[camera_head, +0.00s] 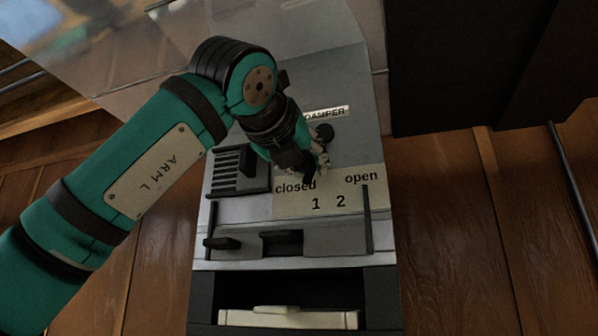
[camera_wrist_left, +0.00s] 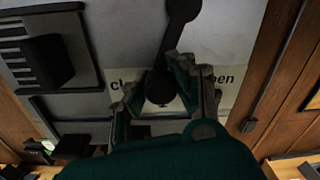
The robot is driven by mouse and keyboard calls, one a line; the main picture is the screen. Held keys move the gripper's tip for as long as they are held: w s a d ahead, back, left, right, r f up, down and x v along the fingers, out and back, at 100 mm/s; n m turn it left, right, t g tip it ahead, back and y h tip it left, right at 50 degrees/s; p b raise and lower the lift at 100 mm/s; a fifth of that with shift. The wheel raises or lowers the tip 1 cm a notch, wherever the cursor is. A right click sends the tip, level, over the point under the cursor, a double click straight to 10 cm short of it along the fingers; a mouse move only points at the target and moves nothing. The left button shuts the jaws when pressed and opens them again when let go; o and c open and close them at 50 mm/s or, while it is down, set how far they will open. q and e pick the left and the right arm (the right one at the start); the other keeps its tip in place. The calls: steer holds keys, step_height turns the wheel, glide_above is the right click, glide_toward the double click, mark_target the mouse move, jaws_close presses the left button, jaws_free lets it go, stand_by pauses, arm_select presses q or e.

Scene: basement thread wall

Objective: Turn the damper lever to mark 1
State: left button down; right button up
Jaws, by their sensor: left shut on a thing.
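The damper lever is a dark bar with a round pivot (camera_head: 325,131) below the DAMPER label (camera_head: 327,114). In the left wrist view, the lever (camera_wrist_left: 172,42) runs from its pivot at the top down to a round dark knob (camera_wrist_left: 160,87). My left gripper (camera_head: 316,168) is shut on the lever's knob end; its fingers show on both sides of the knob in the left wrist view. The pale scale plate (camera_head: 328,190) reads closed, 1, 2, open. The lever slants down toward the closed side. In the head view, my gripper hides most of it. My right gripper is out of view.
A vent with a dark sliding cover (camera_head: 250,163) is left of the scale. Below are a recessed dark latch (camera_head: 282,243) and a slot with a pale drawer (camera_head: 290,318). A dark block (camera_head: 480,65) stands at the upper right. Wooden boards surround the unit.

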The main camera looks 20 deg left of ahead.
arm_select(q)
steer(key=shift+d+f+n, duration=0.1)
steer(key=shift+d+n, duration=0.2)
steer(key=shift+n, duration=0.1)
steer(key=c, duration=1)
jaws_free()
steer(key=shift+s, duration=0.1)
steer(key=s, duration=0.8)
steer(key=s+a, duration=0.1)
steer(key=s, duration=0.3)
steer(key=shift+f, duration=0.1)
steer(key=shift+d, duration=0.1)
